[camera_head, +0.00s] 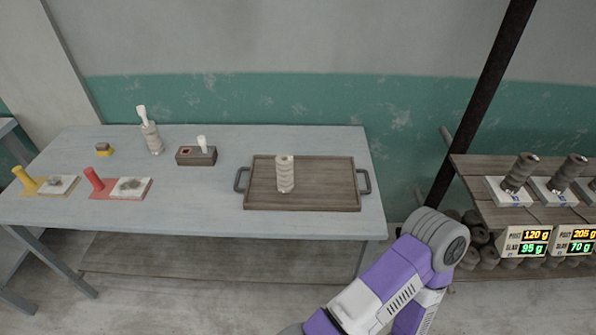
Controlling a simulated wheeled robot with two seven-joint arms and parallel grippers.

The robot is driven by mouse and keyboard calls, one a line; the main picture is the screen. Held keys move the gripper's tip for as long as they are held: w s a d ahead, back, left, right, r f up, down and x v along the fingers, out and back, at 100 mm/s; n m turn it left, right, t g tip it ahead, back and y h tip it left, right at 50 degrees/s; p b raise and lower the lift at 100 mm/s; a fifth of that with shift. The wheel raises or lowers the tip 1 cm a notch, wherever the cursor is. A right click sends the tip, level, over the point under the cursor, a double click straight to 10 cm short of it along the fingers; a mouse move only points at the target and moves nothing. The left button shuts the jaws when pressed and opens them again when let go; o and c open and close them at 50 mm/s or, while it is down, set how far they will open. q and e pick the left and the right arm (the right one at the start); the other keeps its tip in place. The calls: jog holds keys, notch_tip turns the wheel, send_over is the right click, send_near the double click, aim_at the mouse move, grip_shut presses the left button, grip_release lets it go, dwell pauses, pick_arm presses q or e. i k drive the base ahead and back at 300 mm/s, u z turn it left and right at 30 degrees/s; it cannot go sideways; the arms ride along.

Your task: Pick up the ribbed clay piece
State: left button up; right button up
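A pale ribbed clay piece (285,176) stands upright on the brown wooden tray (330,205) on the grey table. The tray has a dark handle at each end. Darker ribbed pieces stand on the white scales at the right, one of them a grey ribbed piece (517,176). Neither of my grippers shows in the head view. Only a purple and white link of one of my arms shows at the bottom, right of the middle, apart from the tray.
The grey table (215,215) also holds a ribbed holder (153,140) with a white-topped tool, a small box (195,156), and yellow (25,180) and red (94,179) handled items. A shelf (550,215) with scales and a dark post (490,85) stand right.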

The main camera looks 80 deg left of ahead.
aim_at(284, 161)
jog(key=u, duration=1.7)
